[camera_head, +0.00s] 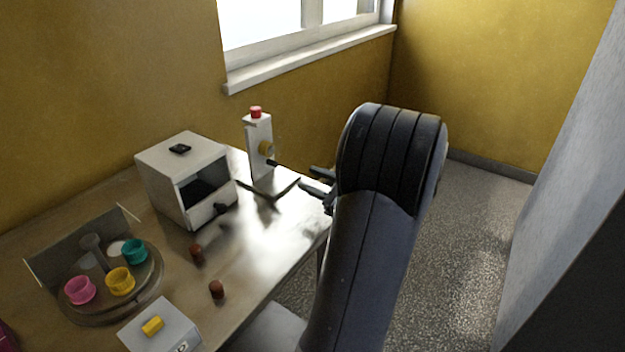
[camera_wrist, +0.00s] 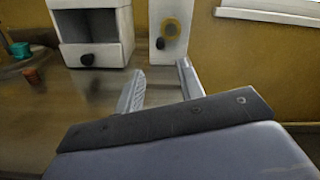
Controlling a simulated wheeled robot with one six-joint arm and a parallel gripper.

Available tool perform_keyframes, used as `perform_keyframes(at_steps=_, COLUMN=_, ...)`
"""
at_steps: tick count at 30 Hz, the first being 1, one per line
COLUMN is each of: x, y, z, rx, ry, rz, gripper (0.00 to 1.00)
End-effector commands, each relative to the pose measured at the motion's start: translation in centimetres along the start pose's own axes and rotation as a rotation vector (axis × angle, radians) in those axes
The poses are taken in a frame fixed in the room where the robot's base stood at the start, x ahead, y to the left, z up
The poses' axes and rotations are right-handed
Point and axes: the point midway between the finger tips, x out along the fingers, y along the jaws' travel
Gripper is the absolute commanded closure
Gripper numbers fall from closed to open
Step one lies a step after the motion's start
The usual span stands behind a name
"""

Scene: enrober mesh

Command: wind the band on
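A white upright post (camera_head: 258,146) stands at the far right part of the table, with a red cap (camera_head: 255,112) on top. A yellow round hub (camera_head: 266,148) with a dark knob (camera_head: 272,163) sits on its face. In the wrist view the post (camera_wrist: 182,8) shows the hub as a yellow ring (camera_wrist: 172,28), with the black knob (camera_wrist: 160,43) at its lower left. My gripper (camera_head: 318,180) is to the right of the post, apart from it. In the wrist view my gripper (camera_wrist: 160,85) is open and empty, its fingers pointing toward the post. No band can be made out.
A white box (camera_head: 185,165) with a dark opening and black knob stands left of the post. Two brown pieces (camera_head: 197,254) (camera_head: 217,289), a round tray (camera_head: 153,283) with coloured cups, and a grey box with a yellow knob (camera_head: 153,325) are nearer. The table's right front is clear.

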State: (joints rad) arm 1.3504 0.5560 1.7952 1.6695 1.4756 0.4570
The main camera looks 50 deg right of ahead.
Motion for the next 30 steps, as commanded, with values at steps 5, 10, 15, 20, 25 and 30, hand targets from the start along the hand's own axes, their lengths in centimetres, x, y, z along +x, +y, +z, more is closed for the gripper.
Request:
perform_keyframes(at_steps=5, x=0.0, y=0.1, z=-0.6, rx=-0.047, ry=-0.001, rz=0.001, gripper=0.64)
perform_keyframes(at_steps=10, x=0.0, y=0.1, z=-1.0, rx=-0.179, ry=-0.002, rz=0.004, gripper=0.64)
perform_keyframes(at_steps=15, x=-0.1, y=0.1, z=-0.5, rx=-0.285, ry=-0.001, rz=0.006, gripper=0.64)
perform_keyframes(at_steps=20, x=0.2, y=0.0, z=0.0, rx=-0.319, ry=-0.001, rz=0.009, gripper=0.64)
perform_keyframes(at_steps=25, x=2.3, y=0.0, z=0.1, rx=-0.319, ry=-0.003, rz=0.012, gripper=0.64)
perform_keyframes(at_steps=30, x=5.6, y=0.1, z=0.1, rx=-0.319, ry=-0.003, rz=0.012, gripper=0.64)
